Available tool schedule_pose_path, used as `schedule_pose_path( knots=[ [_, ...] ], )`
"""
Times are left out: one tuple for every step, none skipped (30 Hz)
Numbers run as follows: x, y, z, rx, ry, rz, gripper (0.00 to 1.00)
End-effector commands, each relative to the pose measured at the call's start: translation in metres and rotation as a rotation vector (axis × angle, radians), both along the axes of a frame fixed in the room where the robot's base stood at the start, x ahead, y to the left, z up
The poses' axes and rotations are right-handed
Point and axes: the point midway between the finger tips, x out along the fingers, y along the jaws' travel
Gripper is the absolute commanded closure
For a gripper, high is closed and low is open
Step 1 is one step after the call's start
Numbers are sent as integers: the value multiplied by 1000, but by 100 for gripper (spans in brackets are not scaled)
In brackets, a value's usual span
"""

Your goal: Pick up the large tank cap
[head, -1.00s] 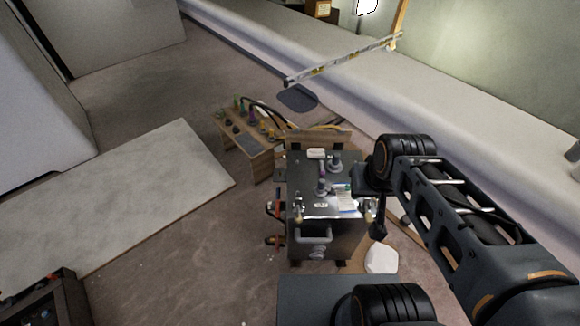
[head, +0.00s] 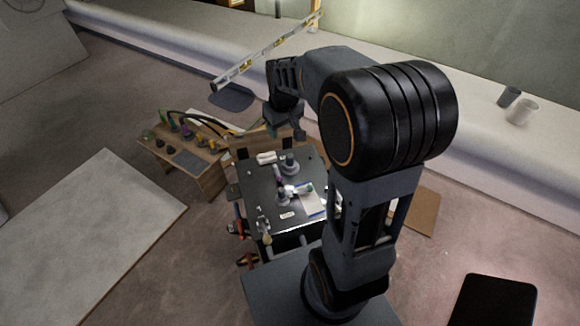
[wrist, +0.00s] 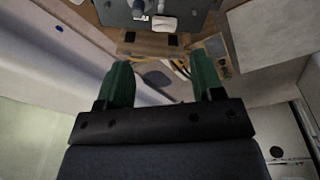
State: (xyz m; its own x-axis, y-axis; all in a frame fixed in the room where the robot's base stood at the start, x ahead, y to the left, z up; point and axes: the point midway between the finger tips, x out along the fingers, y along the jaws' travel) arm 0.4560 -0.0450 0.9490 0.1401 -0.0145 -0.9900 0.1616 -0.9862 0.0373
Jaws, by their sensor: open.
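A dark tank with a flat top (head: 258,179) stands in the middle of the head view. A grey round cap (head: 290,163) sits toward the back of its top, and a similar grey cap (head: 283,197) sits nearer the front. I take the rear one as the large cap, but their sizes are hard to compare. My gripper (head: 285,133) is above and behind the tank's back edge. In the wrist view its green fingers (wrist: 163,70) are apart with nothing between them. The tank top (wrist: 190,20) shows at that view's upper edge, with a grey cap (wrist: 139,9) partly cut off.
A white block (head: 266,158) and a paper (head: 313,202) lie on the tank top. A wooden stand (head: 205,173) with hoses is to the left. Two cups (head: 522,111) stand at right.

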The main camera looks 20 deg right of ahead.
Motion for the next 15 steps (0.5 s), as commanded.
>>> schedule_pose_path(
  knots=[
    [17,-9,-26,0,29,13,39],
    [26,-14,-37,-1,40,22,39],
    [37,-20,-51,-2,55,34,39],
    [44,-25,-61,-2,65,44,39],
    [51,-30,-71,-1,75,52,39],
    [59,-35,-84,-1,86,63,39],
    [64,-39,-93,0,95,70,39],
    [68,-43,-101,1,102,77,39],
    [74,-47,-112,1,111,84,39],
    [77,-50,-118,3,116,91,39],
    [80,-53,-124,3,122,95,39],
    [83,-55,-131,3,127,101,39],
    [85,-57,-136,4,131,105,39],
    [86,-59,-141,5,134,108,39],
    [88,-60,-147,5,138,111,39]
  ],
)
